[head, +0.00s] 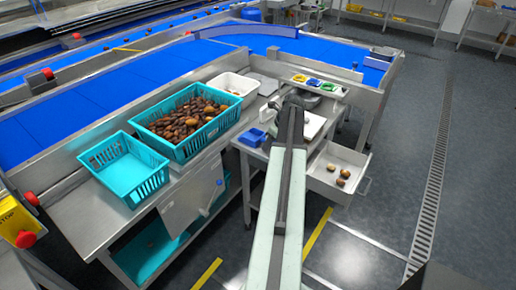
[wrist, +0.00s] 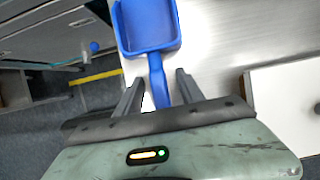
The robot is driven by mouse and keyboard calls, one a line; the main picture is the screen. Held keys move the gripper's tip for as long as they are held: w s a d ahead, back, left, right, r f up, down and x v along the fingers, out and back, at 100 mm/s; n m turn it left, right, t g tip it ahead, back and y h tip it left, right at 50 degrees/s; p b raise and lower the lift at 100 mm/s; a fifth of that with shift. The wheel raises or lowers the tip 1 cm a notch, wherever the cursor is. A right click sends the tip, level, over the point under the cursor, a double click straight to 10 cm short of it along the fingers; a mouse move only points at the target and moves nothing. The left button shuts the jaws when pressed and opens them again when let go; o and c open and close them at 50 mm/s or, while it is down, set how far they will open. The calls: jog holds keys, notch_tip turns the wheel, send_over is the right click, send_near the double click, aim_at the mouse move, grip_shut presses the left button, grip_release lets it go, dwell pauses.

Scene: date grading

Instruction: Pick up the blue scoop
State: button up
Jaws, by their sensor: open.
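The blue scoop (wrist: 148,24) lies on a light metal tabletop at the top of the wrist view, its handle (wrist: 157,82) pointing down toward me. My gripper (wrist: 158,80) is open, with one finger on each side of the handle and visible gaps between. I cannot tell how far the fingers are above the tabletop. In the head view the scoop (head: 251,138) shows as a small blue shape at the left edge of the small table, left of my arm. My fingertips are hidden there behind my arm.
A teal crate full of dates (head: 180,146), an empty teal crate (head: 112,184) and a white tub (head: 246,84) stand left. Colored dishes (head: 313,83) sit behind. Floor at right is clear.

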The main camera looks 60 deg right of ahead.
jog(key=shift+r, duration=0.1)
grip_shut()
dwell(1.2)
